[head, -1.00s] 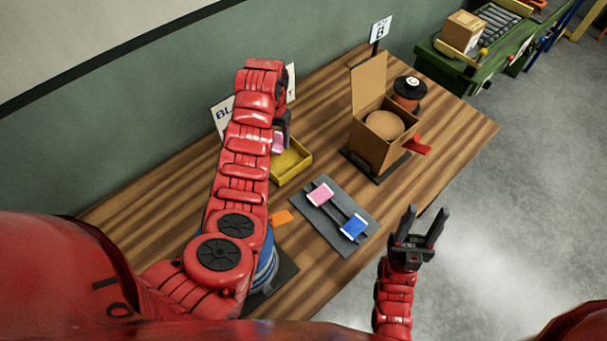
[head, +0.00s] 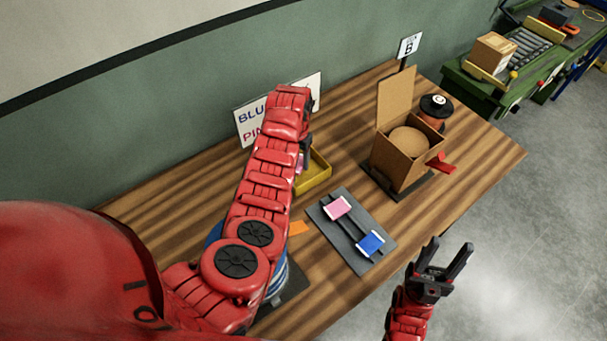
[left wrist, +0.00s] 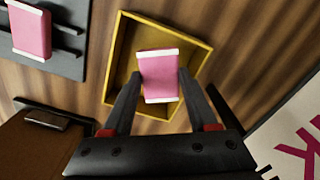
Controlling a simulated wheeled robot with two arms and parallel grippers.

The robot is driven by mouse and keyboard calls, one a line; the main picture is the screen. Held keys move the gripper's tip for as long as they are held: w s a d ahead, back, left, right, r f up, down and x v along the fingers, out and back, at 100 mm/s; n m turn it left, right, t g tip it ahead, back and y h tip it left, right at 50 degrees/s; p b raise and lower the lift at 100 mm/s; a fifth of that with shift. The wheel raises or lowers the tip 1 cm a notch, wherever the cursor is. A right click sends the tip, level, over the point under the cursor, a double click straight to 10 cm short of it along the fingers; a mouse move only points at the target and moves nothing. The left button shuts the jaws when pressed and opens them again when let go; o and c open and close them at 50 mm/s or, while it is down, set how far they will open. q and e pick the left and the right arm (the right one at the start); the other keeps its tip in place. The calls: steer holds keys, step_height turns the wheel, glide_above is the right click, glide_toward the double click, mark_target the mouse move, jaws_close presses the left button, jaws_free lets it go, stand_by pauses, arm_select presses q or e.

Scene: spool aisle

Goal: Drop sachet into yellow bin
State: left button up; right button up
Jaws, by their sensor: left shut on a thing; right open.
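A pink sachet with white ends (left wrist: 158,76) is held between the fingers of my left gripper (left wrist: 158,85), which is shut on it. In the left wrist view the sachet shows in front of the yellow bin (left wrist: 192,52), over its opening. In the head view my left gripper (head: 304,158) is mostly hidden by my arm, beside the yellow bin (head: 318,180). A second pink sachet (head: 338,207) and a blue sachet (head: 370,243) lie on a dark grey mat (head: 338,236). My right gripper (head: 442,262) is open and empty off the table's front edge.
An open cardboard box (head: 398,168) with a round tan item stands right of the bin. A black-and-orange spool (head: 436,108) stands behind it. A partly hidden sign (head: 250,125) leans by the wall. An orange piece (head: 298,228) lies left of the mat.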

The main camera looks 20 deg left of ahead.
arm_select(q)
steer(key=o, duration=1.4)
steer(key=shift+r, duration=0.15)
steer(key=shift+w+r, duration=0.1)
steer(key=shift+r, duration=0.25)
step_height(320, 180, up, 4)
steer(key=shift+f+b, duration=0.1)
steer(key=shift+b, duration=1)
steer(key=shift+r+p, duration=0.75)
steer(key=shift+r, duration=5.6)
